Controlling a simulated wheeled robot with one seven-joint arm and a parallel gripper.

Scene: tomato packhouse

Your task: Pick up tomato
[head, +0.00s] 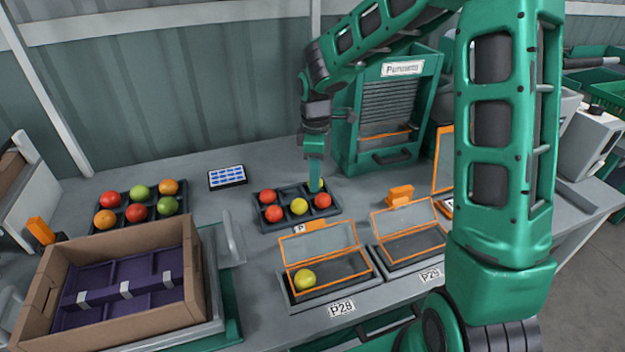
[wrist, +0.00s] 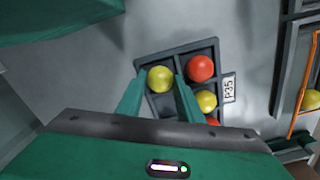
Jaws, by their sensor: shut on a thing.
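A dark compartment tray (head: 283,226) holds several red and yellow tomatoes. My gripper (head: 315,184) points down at the tray's back right compartment. A yellow tomato (head: 322,184) there is mostly hidden behind the fingers. In the wrist view my gripper (wrist: 159,82) has its two green fingers on either side of this yellow tomato (wrist: 160,79), shut on it. The tomato still appears within its compartment; whether it is lifted I cannot tell. A red tomato (wrist: 200,68) and another yellow tomato (wrist: 206,100) lie close beside it.
A second tray (head: 124,222) of mixed tomatoes is at left, near a tablet (head: 227,177). A cardboard box (head: 53,268) stands in front. Orange-edged bin P28 (head: 335,289) holds a yellow tomato (head: 305,279); bin P29 (head: 408,247) looks empty. A green cabinet (head: 428,75) stands behind.

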